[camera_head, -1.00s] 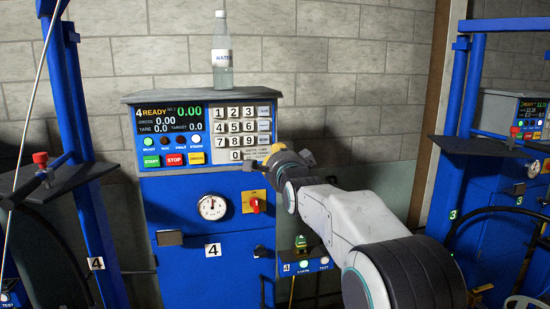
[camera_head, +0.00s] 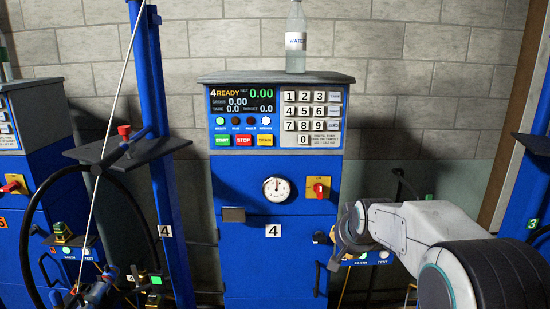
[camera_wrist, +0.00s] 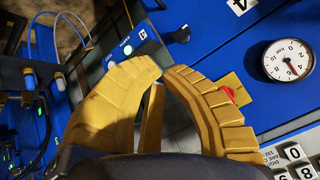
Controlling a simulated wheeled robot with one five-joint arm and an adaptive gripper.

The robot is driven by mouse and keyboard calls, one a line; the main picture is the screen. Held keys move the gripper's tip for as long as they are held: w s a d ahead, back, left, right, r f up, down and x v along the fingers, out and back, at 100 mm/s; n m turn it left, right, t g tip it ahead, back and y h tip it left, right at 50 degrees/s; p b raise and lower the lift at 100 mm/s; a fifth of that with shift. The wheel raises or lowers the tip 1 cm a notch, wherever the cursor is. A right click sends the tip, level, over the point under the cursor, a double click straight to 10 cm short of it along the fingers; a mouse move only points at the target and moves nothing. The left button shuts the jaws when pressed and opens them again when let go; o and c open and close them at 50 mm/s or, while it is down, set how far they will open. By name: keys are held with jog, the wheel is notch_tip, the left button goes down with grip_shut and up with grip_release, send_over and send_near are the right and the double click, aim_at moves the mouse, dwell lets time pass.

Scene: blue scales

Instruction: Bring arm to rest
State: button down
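My arm (camera_head: 415,235), white and grey with a dark joint, reaches in from the lower right of the head view. My gripper (camera_head: 334,236) is at its left end, in front of the lower right side of the blue number 4 scale cabinet (camera_head: 245,240), below the red and yellow switch (camera_head: 318,187). In the wrist view the two yellow fingers of my gripper (camera_wrist: 163,70) curve together, their tips nearly touching, with nothing seen between them. Whether the gripper touches the cabinet cannot be told.
A clear water bottle (camera_head: 296,40) stands upright on the cabinet top. The keypad (camera_head: 311,118) and lit display (camera_head: 241,100) face me. Blue posts (camera_head: 165,170), a black hose (camera_head: 28,215) and another cabinet (camera_head: 30,120) are at left. A grey brick wall is behind.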

jog(key=s+f+n+g, duration=0.35)
jog(key=s+f, duration=0.25)
jog(key=s, duration=0.5)
jog(key=s+r+n, duration=0.1)
jog(key=s+r, duration=0.2)
jog(key=s, duration=2.2)
jog(key=shift+s+g, duration=0.3)
jog(key=shift+g, duration=0.15)
jog(key=shift+n, duration=0.25)
